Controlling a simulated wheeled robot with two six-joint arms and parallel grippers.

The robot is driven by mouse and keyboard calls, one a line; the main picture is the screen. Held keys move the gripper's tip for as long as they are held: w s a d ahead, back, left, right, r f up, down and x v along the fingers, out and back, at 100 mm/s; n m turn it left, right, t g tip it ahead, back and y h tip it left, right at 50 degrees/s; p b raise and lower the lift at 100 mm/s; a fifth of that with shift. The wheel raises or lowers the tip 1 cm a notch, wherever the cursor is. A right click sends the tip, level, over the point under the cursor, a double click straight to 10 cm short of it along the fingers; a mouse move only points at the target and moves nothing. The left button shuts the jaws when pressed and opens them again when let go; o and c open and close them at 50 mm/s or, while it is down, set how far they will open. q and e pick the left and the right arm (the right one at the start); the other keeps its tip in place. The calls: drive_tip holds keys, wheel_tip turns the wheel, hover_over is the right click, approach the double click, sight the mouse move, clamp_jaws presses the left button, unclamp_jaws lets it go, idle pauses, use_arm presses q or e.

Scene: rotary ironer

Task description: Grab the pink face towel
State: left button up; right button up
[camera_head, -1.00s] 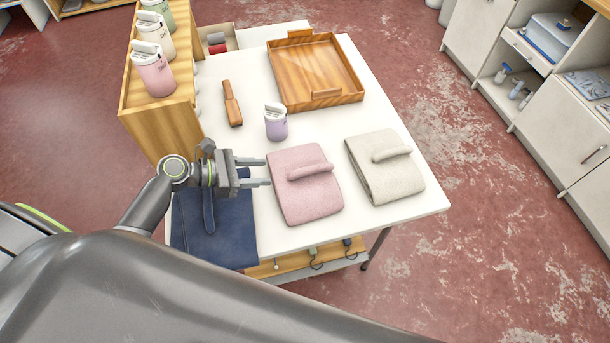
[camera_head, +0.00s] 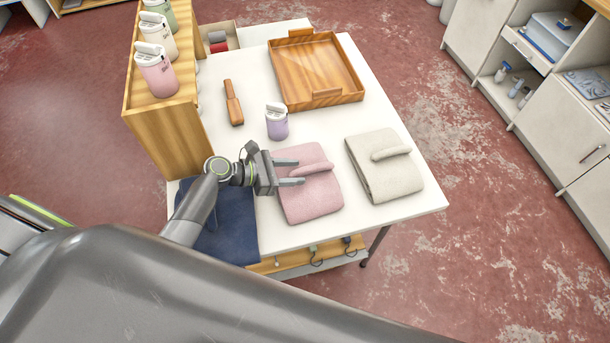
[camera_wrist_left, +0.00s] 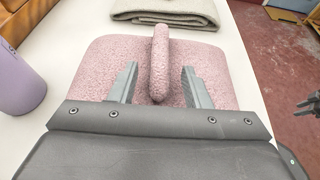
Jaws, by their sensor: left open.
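The pink face towel (camera_head: 312,199) lies folded on the white table, with a rolled ridge on its top. In the left wrist view the towel (camera_wrist_left: 98,68) fills the middle, and its ridge (camera_wrist_left: 159,62) stands between my two fingers. My left gripper (camera_head: 302,172) is open, with its fingertips over the left part of the towel, near the end of the ridge. The left gripper also shows in the left wrist view (camera_wrist_left: 158,80), its fingers on either side of the ridge's near end and not closed on it. My right gripper is not in the head view.
A grey-white towel (camera_head: 384,178) lies right of the pink one. A lilac bottle (camera_head: 277,124) stands just behind it, and a wooden tray (camera_head: 346,92) lies farther back. A dark blue cloth (camera_head: 232,240) lies at left, near a wooden shelf with bottles (camera_head: 165,130).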

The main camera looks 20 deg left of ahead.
use_arm(q)
clamp_jaws()
